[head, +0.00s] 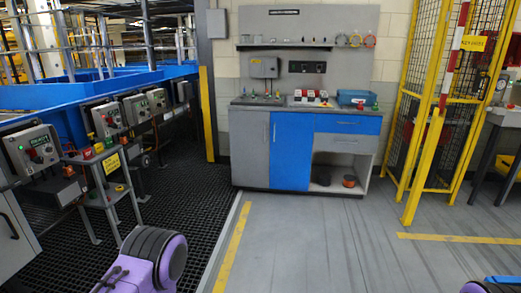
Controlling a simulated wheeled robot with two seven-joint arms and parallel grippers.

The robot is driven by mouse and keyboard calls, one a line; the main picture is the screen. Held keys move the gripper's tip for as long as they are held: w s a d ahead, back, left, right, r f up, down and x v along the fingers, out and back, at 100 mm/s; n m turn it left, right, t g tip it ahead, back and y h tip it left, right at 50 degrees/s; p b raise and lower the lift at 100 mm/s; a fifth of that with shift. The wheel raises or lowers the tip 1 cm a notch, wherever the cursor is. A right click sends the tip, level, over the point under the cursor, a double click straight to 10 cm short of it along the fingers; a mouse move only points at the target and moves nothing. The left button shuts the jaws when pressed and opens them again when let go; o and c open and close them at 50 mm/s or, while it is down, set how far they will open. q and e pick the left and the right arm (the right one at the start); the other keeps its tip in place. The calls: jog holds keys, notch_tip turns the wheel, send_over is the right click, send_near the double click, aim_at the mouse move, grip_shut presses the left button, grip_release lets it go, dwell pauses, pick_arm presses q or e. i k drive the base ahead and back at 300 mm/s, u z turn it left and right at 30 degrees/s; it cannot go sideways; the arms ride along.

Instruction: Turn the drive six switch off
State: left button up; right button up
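Several grey switch boxes line the blue conveyor at the left. Neither gripper shows.
A small grey stand (106,190) with a yellow sign is in front of the boxes. Black grating (190,207) covers the floor there. A grey and blue workbench (290,150) stands at the back wall. A yellow cage (432,110) is at the right. The grey floor (320,240) is clear.

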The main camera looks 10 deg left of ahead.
aim_at(93, 113)
jog(key=u, duration=0.7)
jog(key=i, duration=2.1)
jog(key=u, duration=1.2)
jog(key=i, duration=0.45)
jog(key=u, duration=0.25)
